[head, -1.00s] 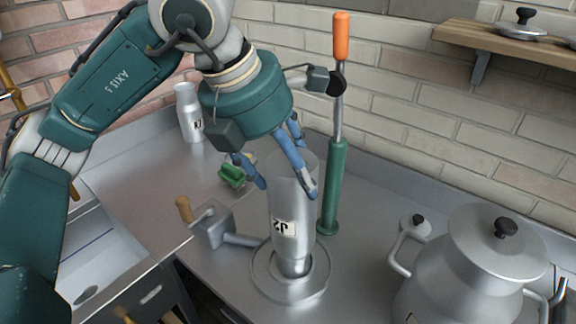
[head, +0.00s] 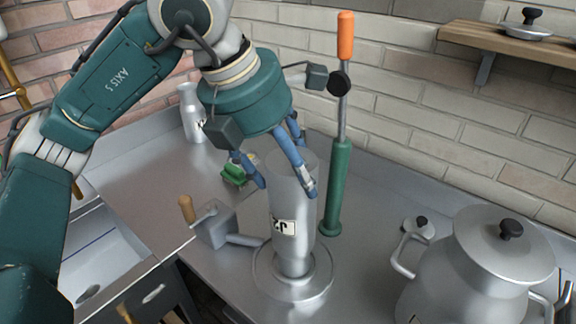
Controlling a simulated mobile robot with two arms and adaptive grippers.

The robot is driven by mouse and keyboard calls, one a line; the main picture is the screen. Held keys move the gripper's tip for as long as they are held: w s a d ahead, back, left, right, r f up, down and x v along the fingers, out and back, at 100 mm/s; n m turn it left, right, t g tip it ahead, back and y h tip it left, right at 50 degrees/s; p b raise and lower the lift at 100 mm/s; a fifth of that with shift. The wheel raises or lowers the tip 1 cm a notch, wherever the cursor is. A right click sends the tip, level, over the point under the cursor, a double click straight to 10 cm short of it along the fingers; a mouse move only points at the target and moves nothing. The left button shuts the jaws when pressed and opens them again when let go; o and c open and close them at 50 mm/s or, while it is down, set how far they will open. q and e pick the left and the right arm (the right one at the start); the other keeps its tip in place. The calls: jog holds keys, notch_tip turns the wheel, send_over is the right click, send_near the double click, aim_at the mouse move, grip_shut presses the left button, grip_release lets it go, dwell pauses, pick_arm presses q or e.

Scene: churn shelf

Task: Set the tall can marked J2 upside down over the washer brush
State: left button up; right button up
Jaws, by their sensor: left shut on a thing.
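The tall silver can marked J2 (head: 292,195) is upside down, its label inverted and its narrow neck pointing down. It stands nearly upright over the round metal washer base (head: 262,283) on the steel counter. The washer brush is not visible; the can hides the middle of the base. I cannot tell whether the can's mouth touches the base. My left gripper (head: 285,186) comes from above left, with its blue fingers shut around the can's upper part. My right gripper is not in view.
A green pump with an orange handle (head: 345,35) stands close behind and right of the can. A crank box (head: 216,228) sits left of the base. A large lidded pot (head: 470,270) is at right, another can (head: 191,112) at back left. A green brush-like item (head: 236,174) lies behind.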

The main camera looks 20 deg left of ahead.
pick_arm(q)
jog(key=shift+f, duration=0.1)
jog(key=o, duration=2)
